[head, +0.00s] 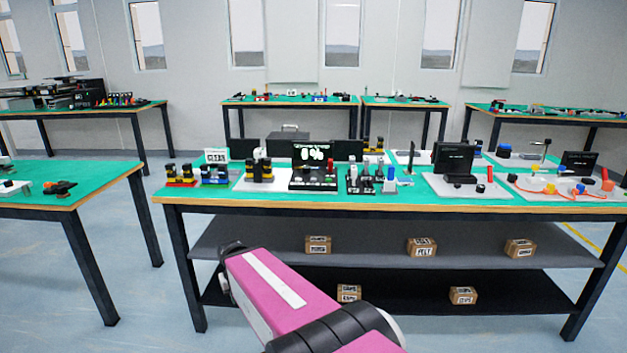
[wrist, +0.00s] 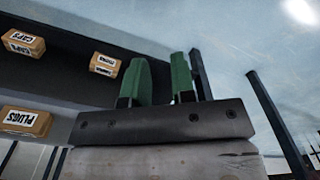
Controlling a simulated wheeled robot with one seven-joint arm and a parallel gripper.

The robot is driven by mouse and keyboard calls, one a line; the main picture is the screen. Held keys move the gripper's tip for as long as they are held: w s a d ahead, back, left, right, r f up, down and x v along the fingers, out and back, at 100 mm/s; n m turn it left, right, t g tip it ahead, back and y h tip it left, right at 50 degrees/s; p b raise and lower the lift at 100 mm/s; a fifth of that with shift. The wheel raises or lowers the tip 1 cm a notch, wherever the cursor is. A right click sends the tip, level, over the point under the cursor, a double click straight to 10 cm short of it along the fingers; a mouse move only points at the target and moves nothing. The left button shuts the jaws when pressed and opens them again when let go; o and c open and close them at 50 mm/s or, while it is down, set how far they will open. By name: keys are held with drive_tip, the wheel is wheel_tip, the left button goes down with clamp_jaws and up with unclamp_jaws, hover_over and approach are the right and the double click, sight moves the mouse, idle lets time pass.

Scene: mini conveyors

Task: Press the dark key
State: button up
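I cannot single out the dark key at this size. A black unit with a lit screen reading "0%" (head: 312,153) stands near the middle of the front table, with a dark base (head: 313,184) in front. Small marks on that base are too small to read as keys. My gripper (wrist: 160,74) shows in the wrist view with its two green fingers apart and nothing between them. It is beside the table's lower shelves, away from the tabletop. In the head view my pink arm shows low in front of the table, and the gripper is hidden.
The front table (head: 400,203) holds several small devices, including a dark monitor (head: 453,158) and a red-topped stand (head: 607,180). Labelled boxes lie on the shelves below, such as the CAPS box (wrist: 23,43) and PLUGS box (wrist: 25,121). Floor is clear between the left table (head: 75,203) and front table.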

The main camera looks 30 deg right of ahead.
clamp_jaws()
idle(1.4)
